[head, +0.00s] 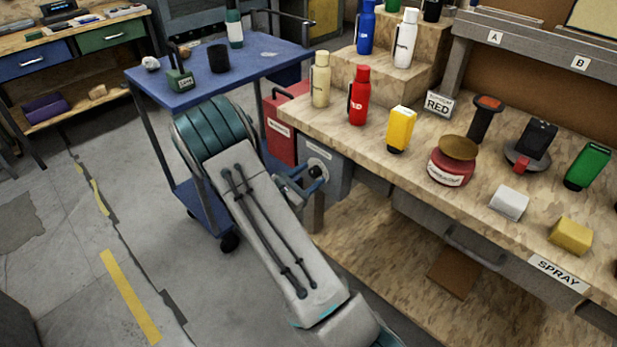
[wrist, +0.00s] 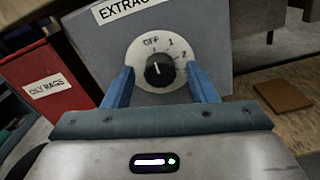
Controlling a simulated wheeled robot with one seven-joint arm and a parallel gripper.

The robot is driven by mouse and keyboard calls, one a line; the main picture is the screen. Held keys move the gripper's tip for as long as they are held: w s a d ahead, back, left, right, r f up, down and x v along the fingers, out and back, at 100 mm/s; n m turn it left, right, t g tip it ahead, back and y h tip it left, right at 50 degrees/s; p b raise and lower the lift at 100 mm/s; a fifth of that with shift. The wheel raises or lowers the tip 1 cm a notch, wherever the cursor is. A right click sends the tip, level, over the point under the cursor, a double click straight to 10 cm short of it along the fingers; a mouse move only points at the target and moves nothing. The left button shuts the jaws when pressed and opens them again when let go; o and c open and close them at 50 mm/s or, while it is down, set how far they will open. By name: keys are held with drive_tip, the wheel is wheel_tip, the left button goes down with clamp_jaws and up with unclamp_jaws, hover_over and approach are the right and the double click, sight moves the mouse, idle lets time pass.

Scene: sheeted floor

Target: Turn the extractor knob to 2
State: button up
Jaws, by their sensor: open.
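The extractor knob (wrist: 160,71) is black and round, on a white dial (wrist: 136,50) marked OFF, 1 and 2. The knob's light mark appears to point up, near OFF. The dial is on a grey box (wrist: 215,25) with a partly cut-off EXTRAC... label. The grey box also shows in the head view (head: 338,183), under the bench's left end. My gripper (wrist: 160,68) is open, with one blue finger on each side of the knob. Gaps show between the fingers and the knob. In the head view my arm's end partly covers the dial.
A red OILY RAGS bin (wrist: 45,85) stands left of the box. The wooden bench (head: 400,165) holds several bottles and tools. A blue cart (head: 190,97) stands behind my arm. A brown board (head: 452,272) lies on the lower shelf. Floor is clear at left.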

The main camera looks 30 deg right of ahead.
drive_tip(key=c, duration=1)
drive_tip(key=shift+f+m+b, duration=0.15)
drive_tip(key=shift+m+b, duration=0.25)
drive_tip(key=shift+b, duration=0.1)
drive_tip(key=m+b, duration=0.3)
drive_tip(key=b, duration=0.1)
drive_tip(key=shift+f+m, duration=0.2)
drive_tip(key=shift+m, duration=0.2)
drive_tip(key=m+b, duration=0.4)
drive_tip(key=b, duration=0.2)
drive_tip(key=shift+m, duration=0.3)
drive_tip(key=m+b, duration=0.4)
drive_tip(key=b, duration=0.3)
drive_tip(key=shift+m, duration=0.4)
drive_tip(key=shift+r+m+b, duration=0.15)
drive_tip(key=shift+m+b, duration=0.65)
drive_tip(key=shift+b, duration=0.4)
drive_tip(key=shift+r, duration=0.15)
